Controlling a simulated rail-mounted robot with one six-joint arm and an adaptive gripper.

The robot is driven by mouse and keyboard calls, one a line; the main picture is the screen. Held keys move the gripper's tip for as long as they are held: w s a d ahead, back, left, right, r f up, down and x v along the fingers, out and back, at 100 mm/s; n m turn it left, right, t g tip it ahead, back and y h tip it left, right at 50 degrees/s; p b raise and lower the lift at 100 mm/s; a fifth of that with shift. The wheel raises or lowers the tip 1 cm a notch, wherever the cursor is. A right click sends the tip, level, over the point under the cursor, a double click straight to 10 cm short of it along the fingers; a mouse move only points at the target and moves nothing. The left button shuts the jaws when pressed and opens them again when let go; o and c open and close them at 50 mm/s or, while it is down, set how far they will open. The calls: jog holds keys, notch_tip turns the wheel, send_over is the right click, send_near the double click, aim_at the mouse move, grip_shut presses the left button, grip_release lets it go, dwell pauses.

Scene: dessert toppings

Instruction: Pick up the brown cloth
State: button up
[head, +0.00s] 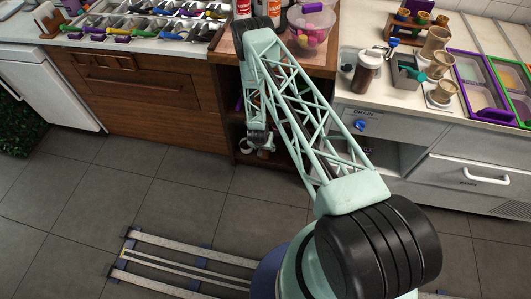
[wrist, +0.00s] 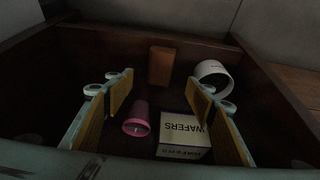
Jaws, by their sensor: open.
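My gripper (wrist: 160,92) is open in the wrist view, its two yellow-padded fingers wide apart with nothing between the pads. It also shows small in the head view (head: 258,143), low in front of the wooden shelf unit. A brown rectangular item (wrist: 161,66) is in the dark wooden compartment, beyond the fingertips near the far wall. I cannot tell whether it is the brown cloth. No other thing clearly looks like a brown cloth in either view.
The compartment also holds a pink cup-like item (wrist: 137,119), a WAFERS box (wrist: 183,127) and a white round container (wrist: 213,74). Its dark walls (wrist: 270,90) stand close around the fingers.

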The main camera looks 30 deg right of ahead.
jog(key=b, duration=0.2)
send_over(265, 152)
jog(key=s, duration=0.1)
jog(key=shift+s+a+f, duration=0.1)
jog(key=shift+a+f, duration=0.15)
jog(key=shift+f, duration=1.25)
jog(key=shift+s+a+f, duration=0.1)
jog(key=shift+a+f, duration=0.1)
jog(key=shift+f, duration=1.3)
jog(key=shift+a+b+x, duration=0.15)
jog(key=shift+b+x, duration=0.1)
jog(key=shift+x, duration=0.65)
jog(key=shift+a+b+x, duration=0.1)
jog(key=shift+b+x, duration=0.1)
jog(key=shift+x, duration=1.55)
jog(key=shift+s, duration=0.15)
jog(key=shift+c, duration=0.2)
jog(key=c, duration=0.9)
